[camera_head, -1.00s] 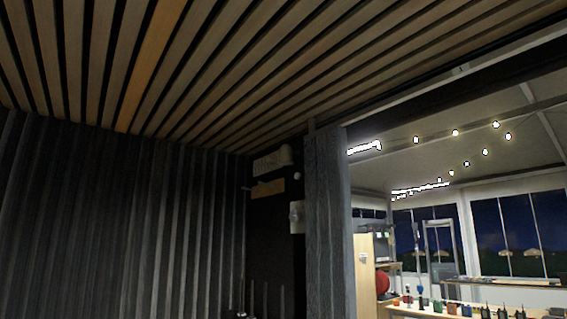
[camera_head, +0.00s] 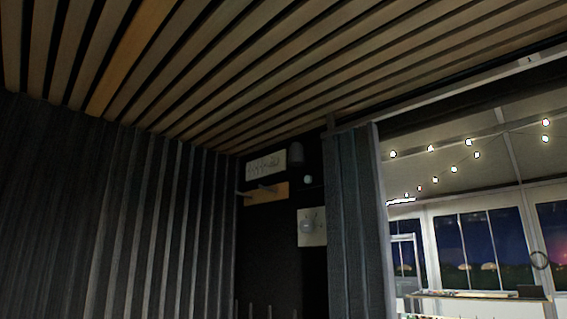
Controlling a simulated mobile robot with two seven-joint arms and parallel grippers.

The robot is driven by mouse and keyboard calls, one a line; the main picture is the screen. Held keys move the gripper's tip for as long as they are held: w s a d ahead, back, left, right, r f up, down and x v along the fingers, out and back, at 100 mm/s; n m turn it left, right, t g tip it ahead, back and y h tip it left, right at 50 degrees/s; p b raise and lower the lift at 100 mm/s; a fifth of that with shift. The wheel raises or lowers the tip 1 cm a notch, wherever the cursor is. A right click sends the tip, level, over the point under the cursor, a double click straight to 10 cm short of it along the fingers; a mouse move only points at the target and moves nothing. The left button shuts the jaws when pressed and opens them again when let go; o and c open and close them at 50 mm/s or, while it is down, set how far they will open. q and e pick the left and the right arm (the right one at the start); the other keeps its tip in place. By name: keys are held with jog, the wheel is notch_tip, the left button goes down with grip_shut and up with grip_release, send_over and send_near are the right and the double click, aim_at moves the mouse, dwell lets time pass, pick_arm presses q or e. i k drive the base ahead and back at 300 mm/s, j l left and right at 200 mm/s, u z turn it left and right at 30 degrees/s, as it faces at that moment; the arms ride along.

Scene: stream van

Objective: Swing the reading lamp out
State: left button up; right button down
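I cannot make out a reading lamp for certain. On the dark back wall, a dark cylinder (camera_head: 296,156) hangs near the ceiling, and a small pale round knob (camera_head: 308,180) sits just below it. Either could be part of a lamp; they are too small and dim to tell. Neither of my grippers is in view.
A pale plate with markings (camera_head: 265,164), a wooden peg board (camera_head: 265,194) and a pale panel (camera_head: 312,227) are on the back wall. A dark curtain (camera_head: 357,220) stands beside the opening. Outside are string lights (camera_head: 431,148) and a table (camera_head: 478,295).

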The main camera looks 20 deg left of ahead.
aim_at(296, 158)
jog(key=i+j, duration=0.1)
jog(key=j, duration=1)
jog(key=i+j, duration=0.15)
jog(key=j, duration=0.4)
